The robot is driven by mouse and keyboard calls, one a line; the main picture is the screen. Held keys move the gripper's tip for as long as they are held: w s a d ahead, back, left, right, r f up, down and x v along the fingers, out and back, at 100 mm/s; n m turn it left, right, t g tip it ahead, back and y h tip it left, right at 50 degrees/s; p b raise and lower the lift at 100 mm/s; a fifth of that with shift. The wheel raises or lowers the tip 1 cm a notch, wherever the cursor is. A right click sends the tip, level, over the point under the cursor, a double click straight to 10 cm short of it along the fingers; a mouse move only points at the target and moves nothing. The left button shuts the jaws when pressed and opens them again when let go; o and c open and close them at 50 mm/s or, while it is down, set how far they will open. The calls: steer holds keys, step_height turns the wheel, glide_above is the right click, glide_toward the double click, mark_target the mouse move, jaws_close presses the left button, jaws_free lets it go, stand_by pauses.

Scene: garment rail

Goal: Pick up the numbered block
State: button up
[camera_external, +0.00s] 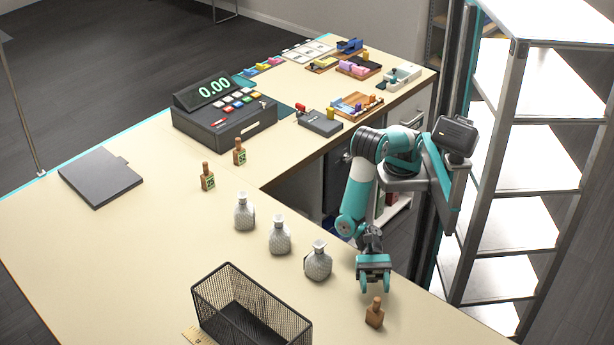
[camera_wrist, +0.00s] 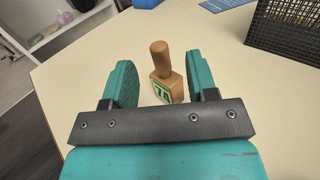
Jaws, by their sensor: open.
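A wooden block with a round peg on top (camera_external: 374,316) stands upright near the table's right front edge. In the wrist view the same block (camera_wrist: 165,80) shows a green-edged label with a number, partly cut off by my gripper's frame. My gripper (camera_external: 375,287) is open and empty, pointing down just behind the block. In the wrist view the block appears between the two teal fingers (camera_wrist: 159,72), with space on both sides. Two similar wooden blocks with green labels stand farther back, one nearer (camera_external: 207,181) and one behind it (camera_external: 239,156).
A black mesh basket (camera_external: 290,312) stands left of the block and also shows in the wrist view (camera_wrist: 292,28). Three grey patterned bottles (camera_external: 280,238) stand between the basket and the far blocks. A cash register (camera_external: 225,118) and a flat grey pad (camera_external: 100,177) lie farther away.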

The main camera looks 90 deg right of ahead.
mark_target(375, 293)
steer(key=a+p, duration=0.3)
steer(key=a, duration=0.2)
steer(key=shift+a+r, duration=0.15)
steer(key=shift+a, duration=0.25)
steer(key=shift+w+a, duration=0.1)
steer(key=shift+a, duration=0.45)
jaws_close()
